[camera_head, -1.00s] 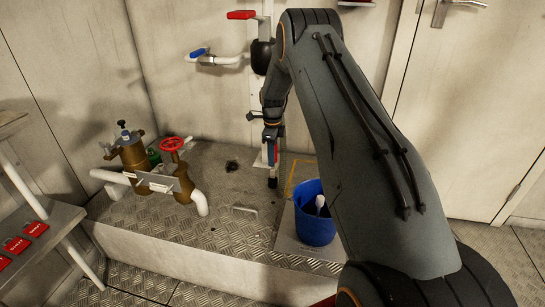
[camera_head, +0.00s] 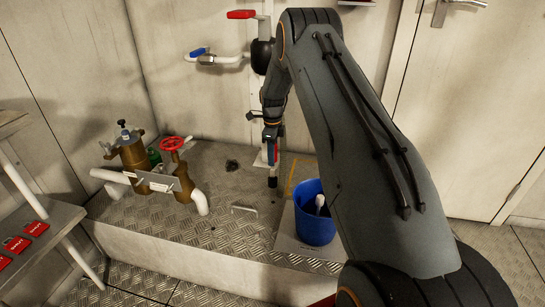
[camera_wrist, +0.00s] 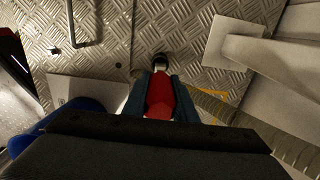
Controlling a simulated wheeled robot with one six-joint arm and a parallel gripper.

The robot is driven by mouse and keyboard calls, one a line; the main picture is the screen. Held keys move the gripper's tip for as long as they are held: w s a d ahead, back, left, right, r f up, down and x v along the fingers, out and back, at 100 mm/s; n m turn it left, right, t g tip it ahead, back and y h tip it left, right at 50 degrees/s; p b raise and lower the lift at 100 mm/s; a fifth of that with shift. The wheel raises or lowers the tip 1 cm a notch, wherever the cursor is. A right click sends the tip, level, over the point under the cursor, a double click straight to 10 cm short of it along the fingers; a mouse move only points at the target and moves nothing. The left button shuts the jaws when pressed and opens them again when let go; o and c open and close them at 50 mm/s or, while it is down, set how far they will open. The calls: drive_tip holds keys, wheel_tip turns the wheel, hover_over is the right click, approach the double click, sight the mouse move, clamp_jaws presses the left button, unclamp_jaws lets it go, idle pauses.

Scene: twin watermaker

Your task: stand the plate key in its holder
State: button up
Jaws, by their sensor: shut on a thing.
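My gripper (camera_head: 272,143) is low over the raised tread-plate deck, in front of the back wall. In the wrist view, my gripper (camera_wrist: 161,100) is shut on a red-handled thing, which I take to be the plate key (camera_wrist: 159,92). In the head view, the key's dark lower end (camera_head: 272,182) hangs below the fingers, roughly upright. I cannot tell whether it touches the deck. I cannot make out the holder for certain; my gripper and arm hide part of this area.
A blue bucket (camera_head: 314,225) with a white-handled thing stands right of the key. A U-shaped handle (camera_head: 244,209) stands on the deck to the left. Brass and white pipework with a red handwheel (camera_head: 174,144) is further left. Valve pipes run above on the wall.

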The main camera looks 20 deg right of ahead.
sight(272, 168)
drive_tip(key=shift+f+b, duration=1)
drive_tip(key=shift+f, duration=1.3)
drive_tip(key=o, duration=1)
drive_tip(key=shift+c, duration=0.2)
drive_tip(key=shift+r, duration=0.1)
drive_tip(key=shift+r+p, duration=0.8)
drive_tip(key=shift+r, duration=3)
